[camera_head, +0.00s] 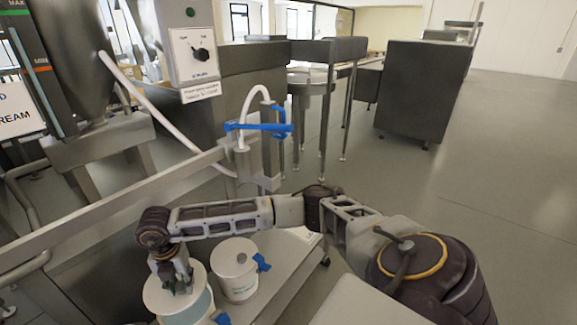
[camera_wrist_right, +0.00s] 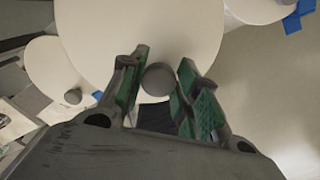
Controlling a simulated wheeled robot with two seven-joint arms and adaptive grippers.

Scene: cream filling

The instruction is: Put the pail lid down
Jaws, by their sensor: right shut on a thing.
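My right gripper (camera_head: 178,285) is at the lower left of the head view, pointing down, shut on the knob of a round white pail lid (camera_head: 153,297). In the right wrist view the grey knob sits between the green finger pads of the gripper (camera_wrist_right: 158,92), and the lid (camera_wrist_right: 140,40) spreads out beneath. The lid is over the front white pail (camera_head: 197,312); I cannot tell whether it rests on the rim or is slightly above it. My left gripper is not in view.
A second white pail (camera_head: 237,285) with a knobbed lid and a blue tap (camera_head: 262,262) stands close on the right. A metal rail (camera_head: 110,210) runs on the left. A white hose with a blue valve handle (camera_head: 262,128) rises behind. Floor on the right is clear.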

